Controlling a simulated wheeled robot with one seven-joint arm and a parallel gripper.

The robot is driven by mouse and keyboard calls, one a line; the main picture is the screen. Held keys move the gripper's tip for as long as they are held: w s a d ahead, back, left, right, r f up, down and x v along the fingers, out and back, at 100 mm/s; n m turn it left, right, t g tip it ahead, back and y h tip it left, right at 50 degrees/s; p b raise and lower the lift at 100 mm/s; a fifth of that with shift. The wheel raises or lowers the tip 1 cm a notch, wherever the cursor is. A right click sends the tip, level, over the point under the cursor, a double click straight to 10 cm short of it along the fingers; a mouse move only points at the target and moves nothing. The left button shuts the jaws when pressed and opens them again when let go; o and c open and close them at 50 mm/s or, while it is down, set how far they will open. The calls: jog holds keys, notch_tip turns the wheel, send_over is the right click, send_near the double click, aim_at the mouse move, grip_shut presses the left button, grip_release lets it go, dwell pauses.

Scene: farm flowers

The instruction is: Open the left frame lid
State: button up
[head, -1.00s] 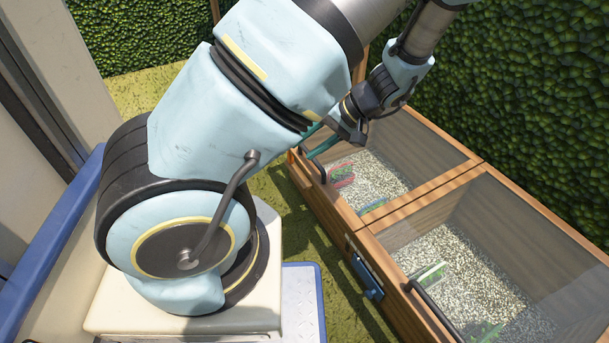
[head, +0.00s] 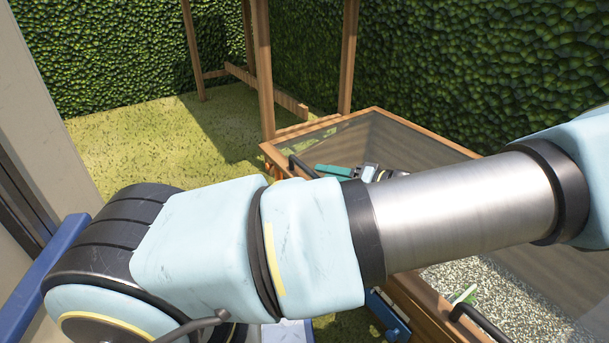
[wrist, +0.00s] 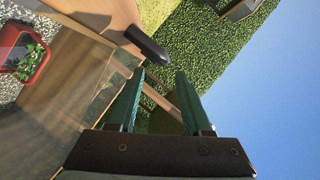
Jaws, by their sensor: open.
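The left frame (head: 430,137) is a wooden box under a clear-topped lid that looks shut in the head view. The lid's black handle (head: 301,168) is at its near left edge. The handle (wrist: 147,45) also shows in the wrist view, its end near my fingertips and a little toward the left finger. My gripper (wrist: 157,85) has its two teal fingers apart with nothing held between them. In the head view my gripper (head: 335,171) is just right of the handle, over the lid. Whether a finger touches the handle is unclear.
Wooden posts (head: 264,70) and a hedge (head: 450,70) stand behind. Grass (head: 150,140) is open at left.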

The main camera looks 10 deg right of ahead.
aim_at(306, 167)
jog(key=b+x, duration=0.2)
jog(key=x, duration=0.4)
jog(key=shift+f, duration=0.15)
jog(key=shift+b+x, duration=0.35)
jog(key=shift+x, duration=0.4)
jog(key=shift+c, duration=0.2)
grip_shut()
dwell(0.4)
